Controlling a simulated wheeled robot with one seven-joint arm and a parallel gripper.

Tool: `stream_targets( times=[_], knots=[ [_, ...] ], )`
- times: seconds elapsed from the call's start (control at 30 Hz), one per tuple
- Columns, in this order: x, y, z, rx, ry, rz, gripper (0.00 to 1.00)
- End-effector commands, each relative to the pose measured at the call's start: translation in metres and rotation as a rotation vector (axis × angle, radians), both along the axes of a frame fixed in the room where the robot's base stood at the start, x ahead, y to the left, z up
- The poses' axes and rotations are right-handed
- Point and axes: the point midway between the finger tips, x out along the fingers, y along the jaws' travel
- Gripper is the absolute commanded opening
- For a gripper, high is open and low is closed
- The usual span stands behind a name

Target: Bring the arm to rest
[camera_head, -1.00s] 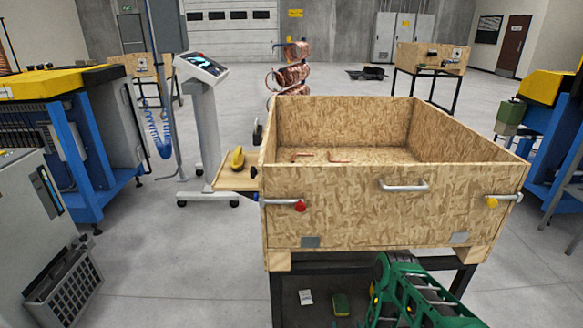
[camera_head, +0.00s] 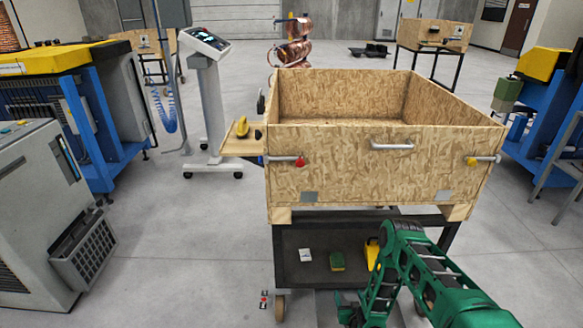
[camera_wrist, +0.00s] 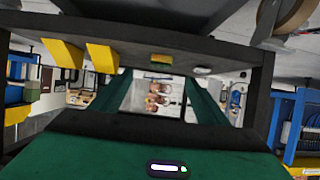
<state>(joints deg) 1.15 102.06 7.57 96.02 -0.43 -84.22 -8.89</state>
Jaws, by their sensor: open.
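My green arm (camera_head: 450,290) shows folded at the lower right of the head view, in front of the wooden crate cart. My gripper (camera_head: 352,308) hangs low at the bottom edge of that view, partly cut off, near the cart's lower shelf. In the wrist view, which looks upside down, my gripper (camera_wrist: 157,92) has its two green fingers apart, with nothing seen between them but the far background. It is open and empty.
The chipboard crate (camera_head: 345,165) stands on a dark cart close ahead. A grey cabinet (camera_head: 35,210) stands left.

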Motion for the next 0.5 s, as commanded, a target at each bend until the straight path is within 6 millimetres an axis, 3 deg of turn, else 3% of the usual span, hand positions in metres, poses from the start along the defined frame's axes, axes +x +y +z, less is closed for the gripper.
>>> stream_targets(
  times=[0.33,0.5],
  knots=[
    [0.046,-0.013,0.046,-0.02,0.065,0.018,0.68],
    [0.075,-0.032,0.09,-0.041,0.13,0.022,0.68]
  ],
)
